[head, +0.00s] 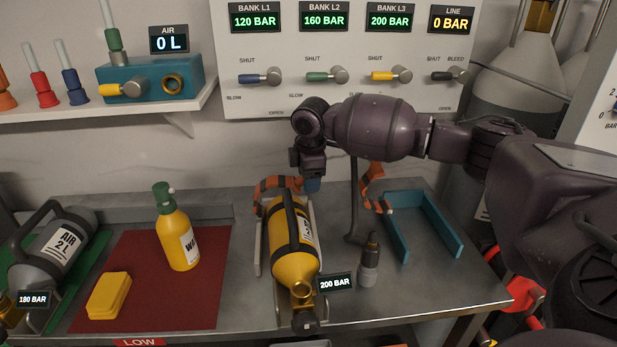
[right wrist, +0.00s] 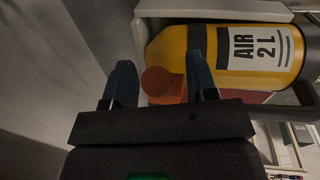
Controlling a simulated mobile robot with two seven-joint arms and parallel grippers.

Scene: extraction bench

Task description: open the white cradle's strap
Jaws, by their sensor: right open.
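A yellow cylinder (head: 288,240) lies in the white cradle (head: 259,246), mid-bench, its brass valve towards the front. The cradle's orange and black strap (head: 272,184) arches at the cylinder's far end, partly hidden by my right gripper (head: 312,185). In the right wrist view, the gripper (right wrist: 162,80) is open, with a blue finger on either side of an orange-red round tab (right wrist: 158,82) beside the yellow cylinder (right wrist: 235,50). I cannot tell whether the fingers touch the tab. My left gripper is out of view.
An empty blue cradle (head: 455,240) stands to the right, with another orange strap (head: 372,187) raised beside it. A small grey bottle (head: 369,262) stands near the yellow cylinder. A valve panel (head: 300,50) is behind.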

